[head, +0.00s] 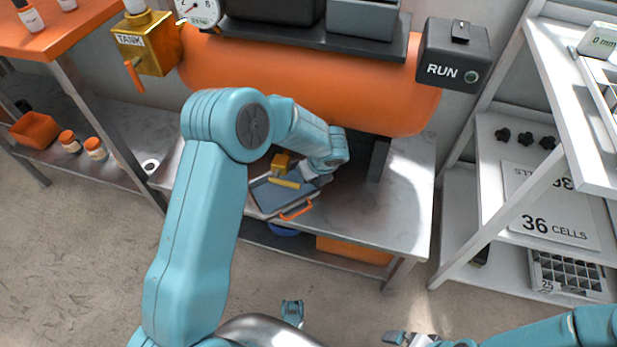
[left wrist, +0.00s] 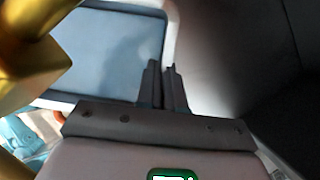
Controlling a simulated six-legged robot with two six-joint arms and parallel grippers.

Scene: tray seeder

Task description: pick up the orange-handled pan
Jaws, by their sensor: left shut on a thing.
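The pan (head: 268,196) is a shallow blue-grey tray with a pale rim and an orange handle (head: 297,212) at its front. It lies on the metal bench under the orange tank. In the left wrist view the blue pan floor (left wrist: 110,45) and pale rim fill the upper left. My left gripper (head: 312,174) is at the pan's right side, partly hidden by its arm. Its fingers (left wrist: 164,88) are close together at the rim, shut on the pan's edge. My right gripper (head: 405,339) is low at the bottom edge, away from the pan; its jaw gap is unclear.
A brass valve (head: 283,165) with a yellow lever hangs over the pan, and brass (left wrist: 35,50) is close on the left in the wrist view. The orange tank (head: 300,80) is overhead. The bench (head: 390,215) is clear to the right. A white shelf (head: 487,180) stands farther right.

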